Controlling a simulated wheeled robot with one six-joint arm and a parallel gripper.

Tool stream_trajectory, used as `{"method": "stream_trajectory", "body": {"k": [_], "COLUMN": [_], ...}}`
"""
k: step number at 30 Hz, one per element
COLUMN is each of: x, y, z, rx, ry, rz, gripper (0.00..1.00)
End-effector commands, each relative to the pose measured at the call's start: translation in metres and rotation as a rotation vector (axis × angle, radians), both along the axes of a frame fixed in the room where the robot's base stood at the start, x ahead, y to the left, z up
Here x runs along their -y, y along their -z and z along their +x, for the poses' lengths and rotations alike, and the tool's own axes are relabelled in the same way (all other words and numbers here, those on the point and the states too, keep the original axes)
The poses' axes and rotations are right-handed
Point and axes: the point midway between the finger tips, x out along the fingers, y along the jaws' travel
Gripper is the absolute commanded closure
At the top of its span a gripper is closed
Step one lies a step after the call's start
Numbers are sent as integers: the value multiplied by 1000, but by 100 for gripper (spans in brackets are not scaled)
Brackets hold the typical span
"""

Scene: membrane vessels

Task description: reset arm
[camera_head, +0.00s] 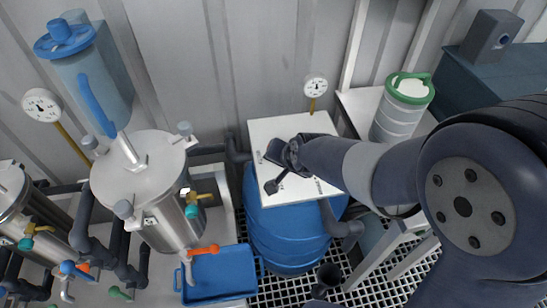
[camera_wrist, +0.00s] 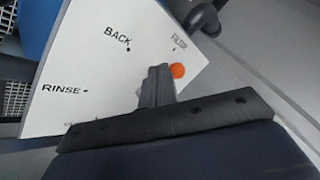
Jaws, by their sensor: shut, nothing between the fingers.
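My gripper (camera_wrist: 158,72) shows in the wrist view as a grey pair of fingers, closed together with nothing held, in front of a white panel (camera_wrist: 95,60). The panel carries the words BACK, RINSE and FILTER, the last partly blurred. An orange round spot (camera_wrist: 177,71) shows just right of the fingertips; I cannot tell whether they touch it. In the head view, my arm reaches in from the right and its dark end hangs over the white panel (camera_head: 270,130), hiding its middle. The fingertips are hard to make out there.
Under the panel stands a blue barrel (camera_head: 285,235). At left are a steel vessel (camera_head: 135,180) with valves, a blue-lidded column (camera_head: 85,75) and a gauge (camera_head: 41,105). A blue tray (camera_head: 222,272) lies in front. A green-topped canister (camera_head: 400,105) stands right of the panel.

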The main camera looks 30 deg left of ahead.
Motion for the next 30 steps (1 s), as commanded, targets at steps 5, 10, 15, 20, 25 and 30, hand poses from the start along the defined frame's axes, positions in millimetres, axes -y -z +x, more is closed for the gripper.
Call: {"method": "stream_trajectory", "body": {"k": [5, 10, 15, 20, 25, 30], "x": [-1, -1, -1, -1, -1, 0], "y": [-27, -44, -52, -53, -53, -46], "z": [-18, -33, -39, -40, -40, -36], "rx": [3, 1, -1, -1, -1, -3], "ry": [-4, -2, 0, 0, 1, 2], "rz": [2, 1, 1, -1, -1, -1], "gripper": [100, 100, 100, 100, 100, 100]}}
